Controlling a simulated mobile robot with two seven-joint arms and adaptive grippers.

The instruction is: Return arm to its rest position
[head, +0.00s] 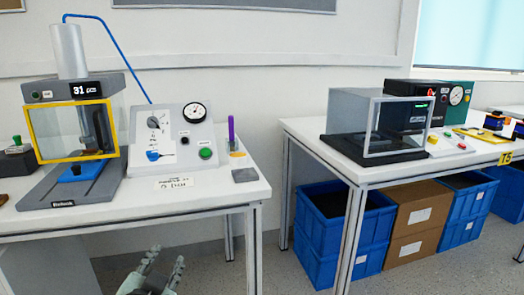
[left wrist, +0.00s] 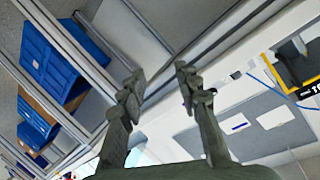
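My left gripper (head: 165,262) is at the bottom of the head view, lower in the picture than the left table's front edge. Its two fingers are apart with nothing between them. They also show apart and empty in the left wrist view (left wrist: 158,85). The grey control panel (head: 170,112) stands on the left table, with a rotary switch knob (head: 153,122) at its upper left and a blue handle (head: 154,155) below that. The gripper is clear of the panel. My right gripper is not in view.
The left table (head: 215,197) bears a press with a yellow-framed guard (head: 70,130) and a pen holder (head: 236,147). The right table (head: 350,165) has blue crates (head: 325,215) and cardboard boxes (head: 412,225) beneath. Floor shows between the tables.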

